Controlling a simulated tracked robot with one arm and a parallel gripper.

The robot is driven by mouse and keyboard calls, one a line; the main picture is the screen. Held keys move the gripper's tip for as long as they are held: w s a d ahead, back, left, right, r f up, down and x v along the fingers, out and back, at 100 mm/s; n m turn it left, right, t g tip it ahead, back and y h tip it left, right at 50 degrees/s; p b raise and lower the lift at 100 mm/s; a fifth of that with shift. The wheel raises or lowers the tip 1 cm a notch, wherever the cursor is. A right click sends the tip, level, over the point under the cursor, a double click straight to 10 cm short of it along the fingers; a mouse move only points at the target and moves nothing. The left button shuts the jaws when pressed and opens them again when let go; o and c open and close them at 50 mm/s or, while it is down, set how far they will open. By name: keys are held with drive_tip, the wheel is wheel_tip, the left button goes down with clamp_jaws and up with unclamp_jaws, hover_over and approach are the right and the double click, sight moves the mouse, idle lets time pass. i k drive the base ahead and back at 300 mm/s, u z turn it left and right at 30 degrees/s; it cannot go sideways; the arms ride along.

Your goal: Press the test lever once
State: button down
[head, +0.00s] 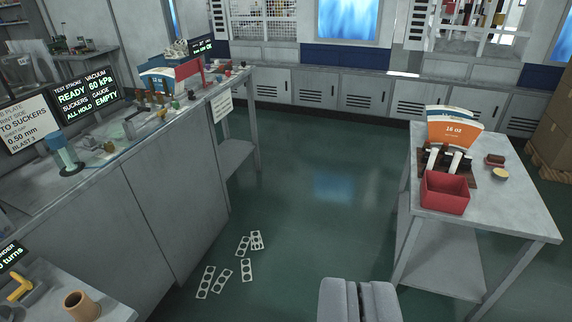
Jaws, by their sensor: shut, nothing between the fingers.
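My gripper (359,301) shows at the bottom edge, right of the middle, over the floor. Its two grey fingers are together and empty, far from both benches. On the left bench a black display (86,96) reads test stroke READY, vacuum 60 kPa, suckers ALL HOLD and gauge EMPTY. Small fittings (135,122) stand beside and behind a blue-green cylinder (65,155) on this bench. I cannot tell which part is the test lever; it is too small or hidden.
A right table (520,218) holds a red bin (445,192) and printed cup blanks (455,135). Several punched strips (225,270) lie on the floor. A yellow handle (20,289) and a tan cup (81,306) are at lower left. Open floor (310,200) lies between the benches.

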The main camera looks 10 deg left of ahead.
sight(141, 109)
drive_tip(key=i, duration=1.3)
drive_tip(key=u, duration=0.3)
drive_tip(key=i, duration=1.4)
drive_tip(key=u, duration=0.4)
drive_tip(key=i, duration=0.9)
drive_tip(key=u, duration=0.25)
